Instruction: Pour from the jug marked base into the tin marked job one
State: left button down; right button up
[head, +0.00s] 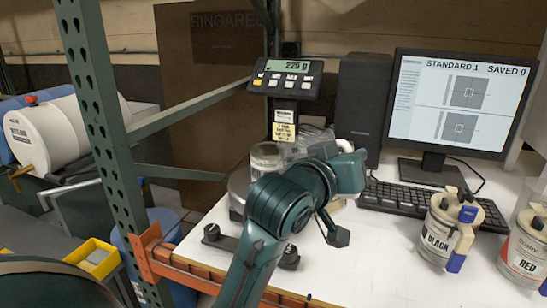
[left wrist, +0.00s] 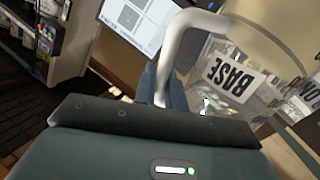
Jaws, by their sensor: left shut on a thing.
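My left gripper (head: 338,178) is over the white bench, its fingertips mostly hidden by the wrist in the head view. It is shut on the clear jug marked base (head: 313,144), which shows partly behind the gripper. In the left wrist view the jug's pale handle (left wrist: 183,38) rises between the fingers, and its BASE label (left wrist: 233,78) reads upside down. A clear round vessel (head: 266,160) stands by the scale, partly covered by my arm; I cannot read its marking. A partly cut-off label (left wrist: 304,97) shows at the right of the left wrist view. My right gripper is not in view.
The scale display (head: 290,78) reads 225 g. Tins marked BLACK (head: 437,238) and RED (head: 524,252) stand at the right. A green rack post (head: 98,110) rises at the left.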

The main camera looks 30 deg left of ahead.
pick_arm(q)
jog(key=d+f+m, duration=0.2)
jog(key=shift+s+d+m+t+b, duration=0.2)
jog(key=shift+s+m+t+b, duration=0.1)
jog(key=shift+s+m+b, duration=0.1)
jog(key=shift+m, duration=0.8)
jog(key=r+p, duration=0.2)
jog(key=d+r+p, duration=0.1)
jog(key=r+p, duration=0.1)
jog(key=p, duration=0.1)
jog(key=shift+s+r, duration=0.1)
dwell(1.3)
